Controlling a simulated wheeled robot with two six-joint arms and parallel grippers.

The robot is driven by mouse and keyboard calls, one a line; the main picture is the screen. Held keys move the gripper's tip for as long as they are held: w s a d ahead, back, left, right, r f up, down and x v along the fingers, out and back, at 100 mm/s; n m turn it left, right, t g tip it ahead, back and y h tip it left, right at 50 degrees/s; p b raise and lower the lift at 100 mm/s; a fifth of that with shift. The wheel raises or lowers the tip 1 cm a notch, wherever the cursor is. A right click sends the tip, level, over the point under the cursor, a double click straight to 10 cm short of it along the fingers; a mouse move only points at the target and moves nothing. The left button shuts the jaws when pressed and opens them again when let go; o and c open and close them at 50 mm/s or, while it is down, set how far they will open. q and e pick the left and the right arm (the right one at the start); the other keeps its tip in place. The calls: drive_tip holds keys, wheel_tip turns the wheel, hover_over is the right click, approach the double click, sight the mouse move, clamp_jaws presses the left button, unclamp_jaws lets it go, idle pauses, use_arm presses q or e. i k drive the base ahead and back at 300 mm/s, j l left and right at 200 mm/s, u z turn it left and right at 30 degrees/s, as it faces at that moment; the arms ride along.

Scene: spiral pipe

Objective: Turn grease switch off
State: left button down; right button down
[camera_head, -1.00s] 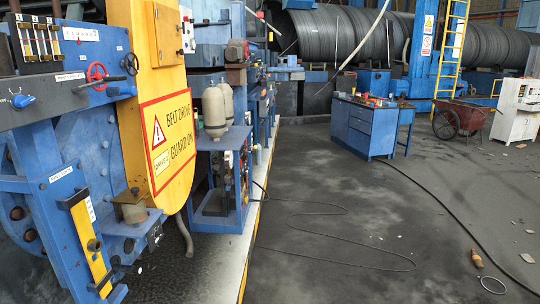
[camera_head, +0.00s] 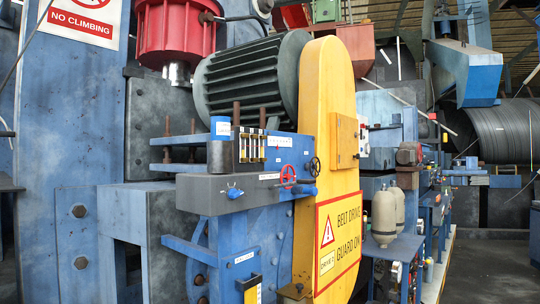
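No control in view can be read as the grease switch; the small labels are not legible. A blue machine block (camera_head: 300,152) carries several upright gauges (camera_head: 252,148), a red handwheel (camera_head: 288,175) and a dark handwheel (camera_head: 314,166). A small blue lever or valve (camera_head: 235,192) sits on the front face of the labelled ledge below the gauges. A white and red control box (camera_head: 363,135) is fixed beside the yellow belt guard (camera_head: 330,130). Neither of my grippers is in view.
A blue column with a "NO CLIMBING" sign (camera_head: 82,20) stands at the left. A grey finned motor (camera_head: 250,80) and a red housing (camera_head: 175,35) are above the block. Two beige bottles (camera_head: 384,217) stand on a blue cabinet right of the guard. Open floor (camera_head: 490,270) lies at the right.

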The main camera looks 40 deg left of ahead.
sight(234, 194)
drive_tip(key=u, duration=1.35)
